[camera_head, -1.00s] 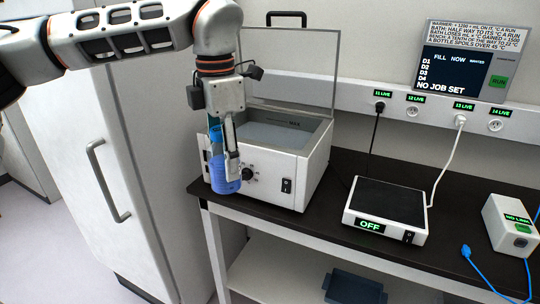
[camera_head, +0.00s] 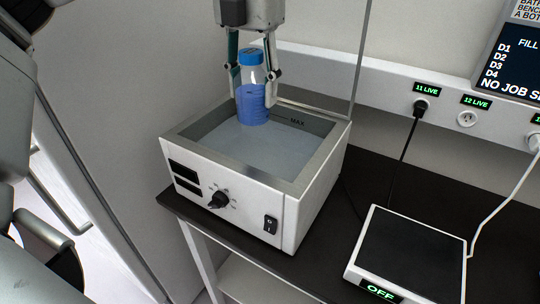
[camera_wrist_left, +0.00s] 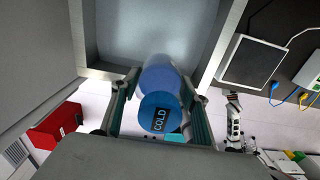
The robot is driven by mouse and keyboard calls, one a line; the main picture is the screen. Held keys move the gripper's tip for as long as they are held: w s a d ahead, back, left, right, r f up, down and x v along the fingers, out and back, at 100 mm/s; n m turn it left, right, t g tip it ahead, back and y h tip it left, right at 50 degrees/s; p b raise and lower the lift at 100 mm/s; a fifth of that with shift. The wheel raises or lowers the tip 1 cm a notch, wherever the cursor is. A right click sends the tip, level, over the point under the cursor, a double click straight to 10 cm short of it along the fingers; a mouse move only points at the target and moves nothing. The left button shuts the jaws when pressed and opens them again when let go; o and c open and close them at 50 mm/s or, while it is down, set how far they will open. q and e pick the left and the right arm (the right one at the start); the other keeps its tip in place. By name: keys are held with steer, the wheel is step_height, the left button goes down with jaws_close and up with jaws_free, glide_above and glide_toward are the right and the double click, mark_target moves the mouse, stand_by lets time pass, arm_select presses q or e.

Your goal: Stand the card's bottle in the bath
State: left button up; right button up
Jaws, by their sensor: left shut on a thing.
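The bottle (camera_head: 253,108) is clear with blue liquid and a blue cap. It is upright between the fingers of my left gripper (camera_head: 254,92), which is shut on it. In the head view the bottle's lower end shows against the water inside the bath (camera_head: 296,192); whether it touches the water or floor, I cannot tell. In the left wrist view the cap (camera_wrist_left: 160,114) reads COLD, and the bottle leans across the view toward the bath's inside, near one rim. My right arm seems to show small in that view; its fingers are unclear.
The bath's clear lid stands raised behind it, its edge post (camera_head: 362,62) at the right. A flat plate unit (camera_head: 412,250) reading OFF lies to the right on the dark bench. Live sockets (camera_head: 467,118) line the wall. A tall cabinet stands left.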

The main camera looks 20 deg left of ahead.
arm_select(q)
steer(key=shift+w+f, duration=0.1)
steer(key=shift+f, duration=0.1)
step_height(320, 180, down, 19)
steer(key=shift+p, duration=0.55)
steer(key=shift+f, duration=0.25)
arm_select(e)
steer(key=shift+s+d+f, duration=0.2)
steer(key=shift+s+d, duration=0.25)
